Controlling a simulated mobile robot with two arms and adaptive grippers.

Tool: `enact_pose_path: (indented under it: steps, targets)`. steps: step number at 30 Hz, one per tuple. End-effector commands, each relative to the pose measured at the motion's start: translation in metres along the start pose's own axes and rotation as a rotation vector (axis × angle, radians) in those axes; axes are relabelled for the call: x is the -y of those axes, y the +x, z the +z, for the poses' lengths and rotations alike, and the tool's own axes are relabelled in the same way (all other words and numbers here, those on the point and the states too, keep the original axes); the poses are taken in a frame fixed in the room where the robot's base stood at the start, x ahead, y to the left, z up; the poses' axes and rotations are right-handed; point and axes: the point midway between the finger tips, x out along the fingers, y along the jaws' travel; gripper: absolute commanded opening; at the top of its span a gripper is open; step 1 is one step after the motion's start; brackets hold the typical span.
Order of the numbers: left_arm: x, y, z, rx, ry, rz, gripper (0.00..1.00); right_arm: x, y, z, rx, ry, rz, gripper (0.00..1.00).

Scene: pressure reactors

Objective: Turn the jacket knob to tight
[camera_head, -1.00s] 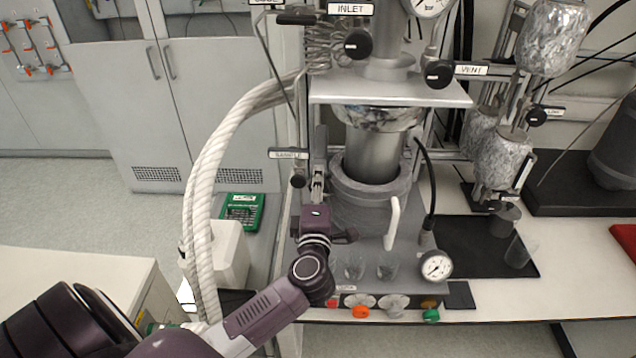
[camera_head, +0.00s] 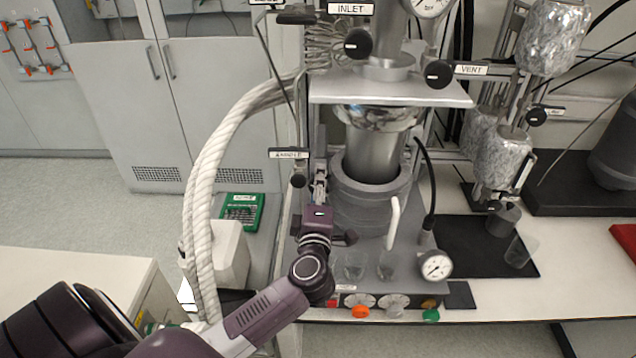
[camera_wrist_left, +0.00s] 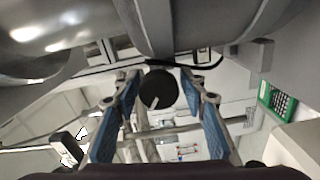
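My left gripper (camera_head: 318,180) is beside the reactor vessel (camera_head: 370,190), on its left side. In the left wrist view its two blue-padded fingers (camera_wrist_left: 160,88) are apart. A round black knob (camera_wrist_left: 158,90) with a white pointer mark shows between the fingertips, with a visible gap on each side. No label on it can be read, so I cannot confirm it is the jacket knob. In the head view my gripper hides whatever is directly behind it. A small black knob (camera_head: 298,181) sits just left of the gripper, under a label plate. My right gripper is in neither view.
Thick white hoses (camera_head: 208,170) hang left of the reactor. The metal plate (camera_head: 390,90) overhangs the vessel. Glass beakers (camera_head: 355,266), a gauge (camera_head: 436,266) and coloured front knobs (camera_head: 360,311) are near the bench's front edge. A green case (camera_head: 242,210) lies at left.

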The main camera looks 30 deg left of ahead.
Motion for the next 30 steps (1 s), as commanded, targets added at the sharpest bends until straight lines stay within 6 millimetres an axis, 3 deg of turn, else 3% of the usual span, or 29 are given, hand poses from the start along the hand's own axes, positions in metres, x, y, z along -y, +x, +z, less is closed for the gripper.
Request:
enact_pose_path:
  steps: [8, 21, 30]
  targets:
    - [0.000, -0.009, 0.001, 0.001, -0.001, 0.000, 0.39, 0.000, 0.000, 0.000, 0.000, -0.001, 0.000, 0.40]
    - [0.001, -0.096, 0.000, 0.001, -0.002, -0.004, 0.39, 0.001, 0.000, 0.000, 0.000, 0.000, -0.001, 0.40]
    - [0.000, -0.120, 0.000, -0.001, 0.000, 0.000, 0.39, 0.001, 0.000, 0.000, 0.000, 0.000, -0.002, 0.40]
